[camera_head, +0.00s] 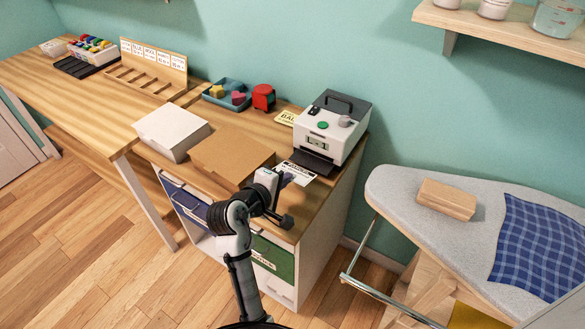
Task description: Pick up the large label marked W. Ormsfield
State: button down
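A white label with dark print (304,174) lies on the cabinet top in front of the label printer (331,130). Its print is too small to read, so I cannot confirm the name W. Ormsfield. My gripper (286,181) is over the near left part of this label and hides some of it. Whether the fingers touch the label, and whether they are open or shut, cannot be made out. A yellow label with dark letters (287,118) lies farther back, left of the printer and partly hidden by it.
A brown cardboard piece (230,156) and a white box (172,131) lie left of my gripper. A red object (263,97) and a blue tray (226,95) stand behind. An ironing board (400,187) with a wooden block (446,199) is at right.

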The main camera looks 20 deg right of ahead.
jog(key=p+v, duration=0.2)
jog(key=v, duration=0.4)
jog(key=shift+s+a, duration=0.2)
jog(key=shift+s, duration=0.05)
